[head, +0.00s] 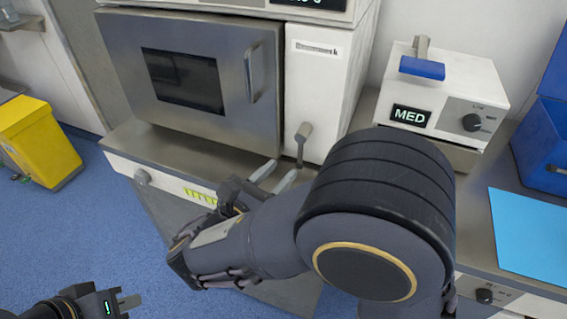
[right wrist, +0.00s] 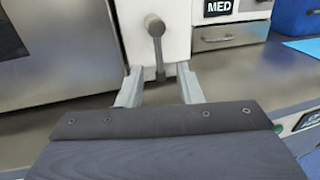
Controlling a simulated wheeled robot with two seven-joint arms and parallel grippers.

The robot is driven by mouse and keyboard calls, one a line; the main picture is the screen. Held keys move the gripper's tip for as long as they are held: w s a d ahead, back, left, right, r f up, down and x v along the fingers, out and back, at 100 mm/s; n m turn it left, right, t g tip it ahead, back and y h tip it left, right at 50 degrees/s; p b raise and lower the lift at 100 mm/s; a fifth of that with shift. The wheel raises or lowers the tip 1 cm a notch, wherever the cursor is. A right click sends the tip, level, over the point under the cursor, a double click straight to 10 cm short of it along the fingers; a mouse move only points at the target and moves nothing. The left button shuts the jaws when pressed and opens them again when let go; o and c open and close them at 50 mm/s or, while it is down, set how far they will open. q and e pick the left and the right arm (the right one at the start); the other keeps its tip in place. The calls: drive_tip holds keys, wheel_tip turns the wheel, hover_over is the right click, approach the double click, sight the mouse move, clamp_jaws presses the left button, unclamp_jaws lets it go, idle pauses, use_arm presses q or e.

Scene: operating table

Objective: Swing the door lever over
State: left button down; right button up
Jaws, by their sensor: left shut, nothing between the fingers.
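The grey door lever (head: 302,142) is on the white panel right of the steel oven-like door (head: 125,55), which looks closed. Its round end is at the top and its stem points down. In the right wrist view the lever (right wrist: 157,45) appears between and just beyond my fingertips. My right gripper (head: 276,175) is open in front of and below the lever; its fingers (right wrist: 160,88) do not clearly touch it. My left gripper (head: 128,303) is shut and empty, low at the left, far from the lever.
A vertical handle (head: 254,74) is on the door. A white MED box (head: 455,85) with a blue-topped lever stands to the right. A blue sheet (head: 530,235) and blue bins (head: 540,145) are further right. A yellow bin (head: 38,140) stands on the floor at left.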

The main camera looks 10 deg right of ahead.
sight(299, 149)
drive_tip(key=x, duration=0.7)
drive_tip(key=shift+w+d+r, duration=0.1)
drive_tip(key=shift+w+d, duration=0.05)
drive_tip(key=shift+w, duration=0.2)
clamp_jaws()
